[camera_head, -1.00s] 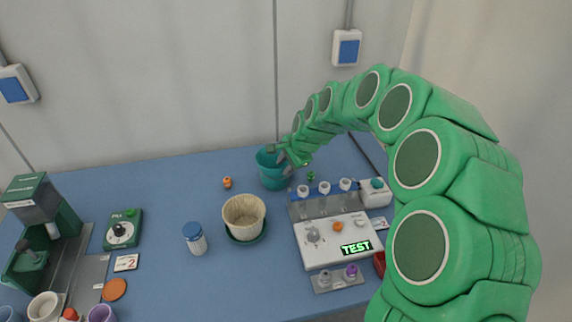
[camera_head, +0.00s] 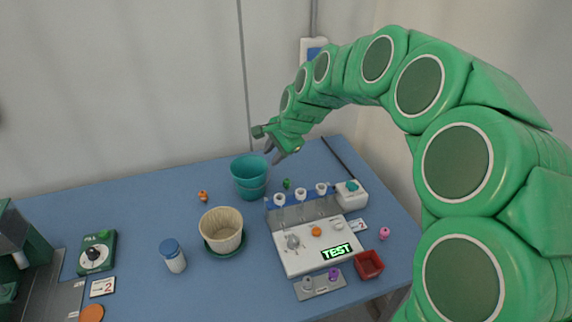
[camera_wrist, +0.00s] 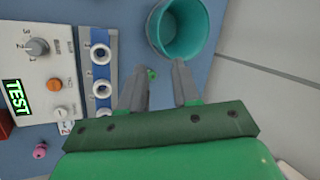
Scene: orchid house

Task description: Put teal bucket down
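The teal bucket (camera_head: 249,178) stands upright on the blue table near its back edge, and it looks empty. In the wrist view the bucket (camera_wrist: 157,30) is beyond my fingertips, with its open mouth showing. My gripper (camera_head: 277,156) is above and to the right of the bucket, apart from it.
A white device (camera_head: 305,262) with a lit TEST display and several white rings is right of the bucket. A cream pot (camera_head: 221,224) in a green saucer and a blue-lidded jar (camera_head: 173,256) stand in front. A small orange item (camera_head: 203,196) lies left. The wall is close behind.

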